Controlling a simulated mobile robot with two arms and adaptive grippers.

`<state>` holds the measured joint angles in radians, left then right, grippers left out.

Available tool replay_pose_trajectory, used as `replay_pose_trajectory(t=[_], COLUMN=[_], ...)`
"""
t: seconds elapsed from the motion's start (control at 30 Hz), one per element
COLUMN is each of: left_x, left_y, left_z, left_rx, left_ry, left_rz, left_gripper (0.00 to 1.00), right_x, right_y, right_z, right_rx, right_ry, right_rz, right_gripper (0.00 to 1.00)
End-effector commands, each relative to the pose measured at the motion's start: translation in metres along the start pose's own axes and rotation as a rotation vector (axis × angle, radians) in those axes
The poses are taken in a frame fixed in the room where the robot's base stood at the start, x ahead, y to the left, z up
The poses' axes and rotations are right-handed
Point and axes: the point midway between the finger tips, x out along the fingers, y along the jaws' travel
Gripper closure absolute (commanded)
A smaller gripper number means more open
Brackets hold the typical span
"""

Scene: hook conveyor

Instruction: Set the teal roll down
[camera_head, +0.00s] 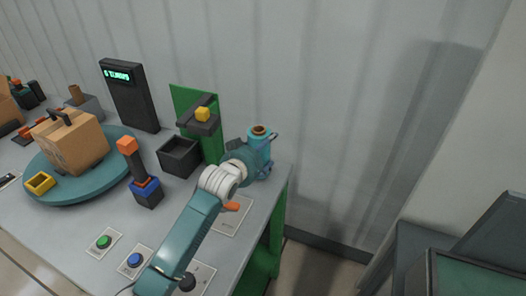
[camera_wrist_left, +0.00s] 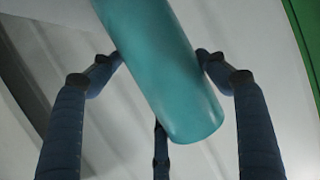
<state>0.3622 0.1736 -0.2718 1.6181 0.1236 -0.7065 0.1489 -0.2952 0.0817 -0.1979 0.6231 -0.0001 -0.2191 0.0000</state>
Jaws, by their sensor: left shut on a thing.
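The teal roll (camera_head: 261,147) is at the table's far right corner in the head view, upright or nearly so, with a brown ring at its top. My left gripper (camera_head: 262,168) is shut on it, with the fingers around its body. In the left wrist view the roll (camera_wrist_left: 165,75) runs slanted between the fingers of the left gripper (camera_wrist_left: 161,64), and its rounded end shows. The head view does not show clearly whether the roll's lower end touches the table. My right gripper is not in view.
The grey table (camera_head: 68,222) ends just right of the roll. A green panel (camera_head: 213,145), a dark open box (camera_head: 180,157) and a blue-black post with an orange top (camera_head: 147,190) stand left of it. A teal turntable (camera_head: 98,186) carries a cardboard box (camera_head: 75,143). Buttons (camera_head: 104,242) sit in front.

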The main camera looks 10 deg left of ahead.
Motion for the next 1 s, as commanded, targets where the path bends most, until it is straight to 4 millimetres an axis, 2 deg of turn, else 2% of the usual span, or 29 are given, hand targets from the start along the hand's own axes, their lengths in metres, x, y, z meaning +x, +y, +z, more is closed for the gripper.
replay_pose_trajectory(t=[0.17, 0.43, 0.47, 0.53, 0.57, 0.87, 1.0], left_x=[0.004, 0.004, 0.005, 0.005, 0.005, 0.004, -0.004], left_y=[0.000, 0.000, 0.000, 0.000, 0.000, 0.000, 0.000], left_z=[0.008, 0.009, 0.013, 0.013, 0.013, 0.012, 0.013], left_rx=[0.001, 0.001, 0.000, 0.000, 0.000, 0.000, 0.000], left_ry=[0.010, 0.010, 0.003, 0.003, 0.003, 0.003, 0.003], left_rz=[0.001, 0.001, 0.000, 0.000, 0.000, 0.000, 0.000], left_gripper=[0.75, 0.75, 0.23, 0.09, 0.06, 0.06, 0.06], right_x=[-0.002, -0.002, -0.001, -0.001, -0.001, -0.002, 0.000], right_y=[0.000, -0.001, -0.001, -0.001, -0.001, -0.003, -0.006], right_z=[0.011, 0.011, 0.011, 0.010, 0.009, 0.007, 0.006], right_rx=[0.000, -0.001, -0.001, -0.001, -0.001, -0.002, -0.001], right_ry=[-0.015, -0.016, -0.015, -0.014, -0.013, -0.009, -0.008], right_rz=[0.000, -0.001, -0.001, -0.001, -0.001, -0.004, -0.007], right_gripper=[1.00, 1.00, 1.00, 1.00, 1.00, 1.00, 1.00])
